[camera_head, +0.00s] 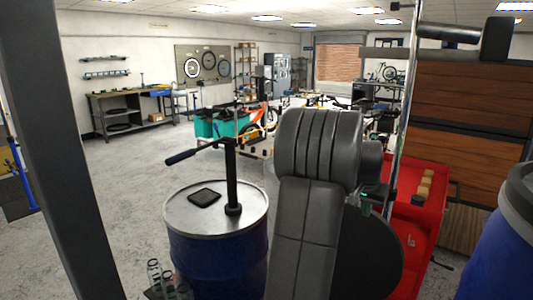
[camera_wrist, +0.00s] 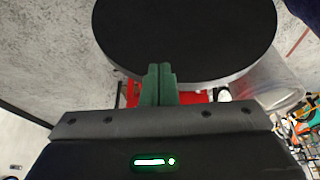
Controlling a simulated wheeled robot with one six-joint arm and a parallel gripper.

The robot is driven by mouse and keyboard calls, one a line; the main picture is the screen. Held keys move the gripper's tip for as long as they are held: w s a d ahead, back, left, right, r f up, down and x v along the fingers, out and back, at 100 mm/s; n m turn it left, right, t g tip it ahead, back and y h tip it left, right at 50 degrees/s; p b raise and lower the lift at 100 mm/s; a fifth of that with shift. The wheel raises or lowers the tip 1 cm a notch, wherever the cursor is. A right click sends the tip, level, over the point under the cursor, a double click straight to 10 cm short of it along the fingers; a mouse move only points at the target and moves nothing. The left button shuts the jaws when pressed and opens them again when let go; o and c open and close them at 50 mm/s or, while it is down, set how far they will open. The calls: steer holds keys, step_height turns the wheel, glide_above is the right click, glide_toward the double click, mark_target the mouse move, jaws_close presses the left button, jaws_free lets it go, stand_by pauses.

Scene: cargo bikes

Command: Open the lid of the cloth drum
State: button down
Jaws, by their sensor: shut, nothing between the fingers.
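A dark round lid (camera_head: 385,255) shows in the head view just right of my arm, its broad face turned steeply toward the camera. It looks tilted up, but its hinge and most of the drum under it are hidden. In the wrist view the same black lid (camera_wrist: 190,35) fills the top, with a grey rim. A pale grey rounded body (camera_wrist: 268,82), possibly the drum, shows at its right. My gripper (camera_wrist: 160,70) is shut and empty, its green fingertips at the lid's near edge; contact is unclear.
A blue drum (camera_head: 190,250) with a hand pump (camera_head: 232,180) stands left of my arm. A red cabinet (camera_head: 425,205) stands behind the lid. Another blue drum (camera_head: 495,250) is at the right edge. Open floor (camera_head: 110,185) lies to the left.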

steer(key=x, duration=0.3)
steer(key=shift+w+d, duration=0.1)
steer(key=shift+r, duration=0.15)
steer(key=v, duration=1.4)
steer(key=p, duration=0.3)
glide_above(368, 221)
steer(key=s+a, duration=0.1)
steer(key=shift+g+y, duration=0.3)
steer(key=shift+s+f, duration=0.15)
steer(key=shift+f, duration=6.5)
